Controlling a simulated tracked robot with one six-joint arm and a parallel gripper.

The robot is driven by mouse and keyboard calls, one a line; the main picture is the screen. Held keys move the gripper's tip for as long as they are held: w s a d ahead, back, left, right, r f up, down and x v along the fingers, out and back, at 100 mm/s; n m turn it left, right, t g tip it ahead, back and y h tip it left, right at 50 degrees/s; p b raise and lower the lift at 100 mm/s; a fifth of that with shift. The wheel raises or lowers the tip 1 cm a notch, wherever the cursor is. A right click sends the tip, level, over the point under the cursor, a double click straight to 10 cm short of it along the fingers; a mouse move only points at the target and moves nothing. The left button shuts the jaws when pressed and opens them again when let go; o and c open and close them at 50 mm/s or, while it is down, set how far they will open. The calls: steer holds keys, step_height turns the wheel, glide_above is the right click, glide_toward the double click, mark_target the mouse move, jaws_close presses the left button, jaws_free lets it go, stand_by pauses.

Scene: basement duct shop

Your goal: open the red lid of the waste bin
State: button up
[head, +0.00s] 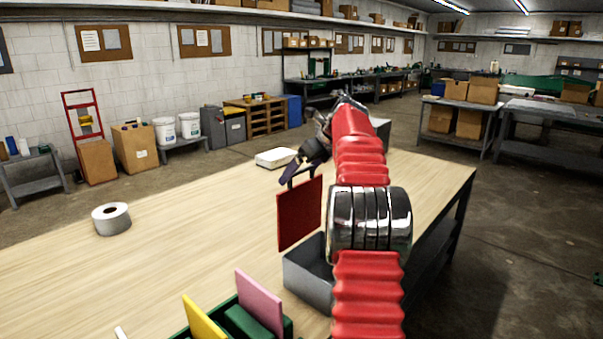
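The waste bin (306,274) is a grey open-topped box on the wooden table, partly hidden behind my red arm. Its red lid (300,214) stands about upright at the bin's far left side, its flat face showing. My gripper (290,176) has dark fingers and is just above the lid's top edge. I cannot tell whether the fingers touch the lid or a handle on it, or how far apart they are. The right part of the bin is hidden by my arm.
A green box (283,327) with upright yellow (203,319) and pink (259,302) panels is at the near edge. A white tape roll (111,218) lies left, and a white container (276,158) sits behind the gripper. The table's left middle is clear.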

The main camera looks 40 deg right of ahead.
steer(key=shift+s, duration=0.1)
steer(key=shift+s+r, duration=0.15)
steer(key=shift+r, duration=0.05)
steer(key=v, duration=1.3)
stand_by(0.5)
